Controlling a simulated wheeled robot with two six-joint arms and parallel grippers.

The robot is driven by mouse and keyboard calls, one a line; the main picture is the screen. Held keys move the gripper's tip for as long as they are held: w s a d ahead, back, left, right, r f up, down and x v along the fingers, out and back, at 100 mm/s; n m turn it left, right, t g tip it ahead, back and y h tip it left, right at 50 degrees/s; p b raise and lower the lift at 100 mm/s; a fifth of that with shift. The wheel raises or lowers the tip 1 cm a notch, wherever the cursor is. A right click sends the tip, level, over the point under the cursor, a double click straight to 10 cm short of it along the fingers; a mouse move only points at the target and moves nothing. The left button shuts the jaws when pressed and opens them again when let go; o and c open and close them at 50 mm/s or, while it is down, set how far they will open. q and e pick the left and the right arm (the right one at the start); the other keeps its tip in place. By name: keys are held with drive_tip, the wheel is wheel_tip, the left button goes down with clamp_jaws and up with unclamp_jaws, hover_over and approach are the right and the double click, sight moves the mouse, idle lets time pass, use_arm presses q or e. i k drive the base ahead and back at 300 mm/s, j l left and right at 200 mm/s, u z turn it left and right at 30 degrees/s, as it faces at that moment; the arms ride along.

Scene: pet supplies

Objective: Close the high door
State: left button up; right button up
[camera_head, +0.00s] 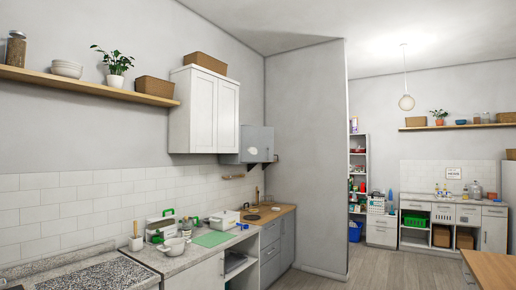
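A white wall cabinet (204,112) with two panelled doors hangs high on the left wall. Its left door (203,112) and right door (228,117) both look shut, flush with the front. A smaller grey wall cabinet (258,143) hangs lower, just beyond it, partly hidden behind it. A pale oval mark shows on the grey front. At this size I cannot tell whether its door is fully shut. Neither of my grippers is in view.
Below runs a counter with a green mat (212,239), a white bowl (174,246) and a white box (224,220). A wooden shelf (75,84) juts from the left wall. Grey floor (345,270) lies open in the middle. A wooden worktop (490,270) is at right.

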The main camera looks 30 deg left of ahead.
sight(257, 143)
drive_tip(key=i+j+u, duration=0.15)
drive_tip(key=i+u, duration=0.15)
drive_tip(key=i, duration=0.3)
drive_tip(key=i+u, duration=0.25)
drive_tip(key=i, duration=3.95)
drive_tip(key=j+u, duration=0.05)
drive_tip(key=j, duration=0.05)
